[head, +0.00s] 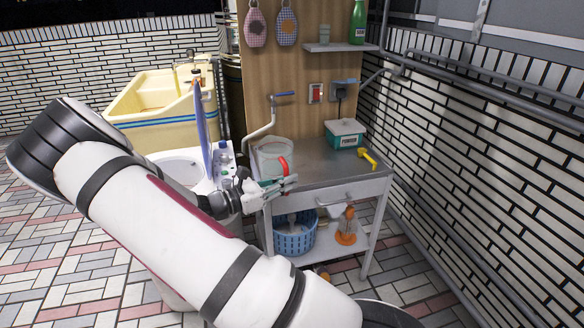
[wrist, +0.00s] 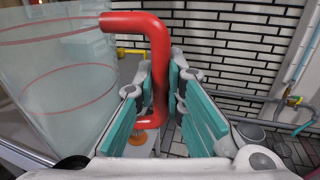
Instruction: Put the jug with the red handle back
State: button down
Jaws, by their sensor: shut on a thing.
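The clear jug (head: 270,160) with the red handle (head: 284,164) is at the left part of the grey metal work table (head: 325,168), under the faucet. I cannot tell whether its base touches the tabletop. My gripper (head: 284,183) is at the handle side of the jug, shut on the red handle. In the wrist view the red handle (wrist: 158,50) passes between the green finger pads, and the jug's clear wall (wrist: 55,85) fills the left side. The jug looks roughly upright.
A green box with a white lid (head: 344,136) and a yellow object (head: 368,158) stand on the table's right half. A blue-handled faucet (head: 270,115) is behind the jug. A blue basket (head: 294,236) and orange bottle (head: 347,228) are on the lower shelf.

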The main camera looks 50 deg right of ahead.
jog(key=shift+m+g+y, duration=0.3)
jog(key=shift+m+g, duration=0.2)
jog(key=shift+g, duration=0.2)
jog(key=shift+w+d+f+b, duration=0.75)
jog(key=shift+w+d, duration=0.75)
jog(key=shift+d, duration=1.05)
jog(key=shift+w+d+f+b, duration=0.8)
jog(key=shift+w+d, duration=0.7)
jog(key=shift+d, duration=1.1)
jog(key=shift+w+d+f+b, duration=0.75)
jog(key=shift+w+d, duration=0.75)
jog(key=shift+d, duration=1.05)
jog(key=shift+f, duration=0.15)
jog(key=shift+f, duration=0.15)
jog(key=c, duration=1.8)
grip_release()
jog(key=shift+o, duration=0.7)
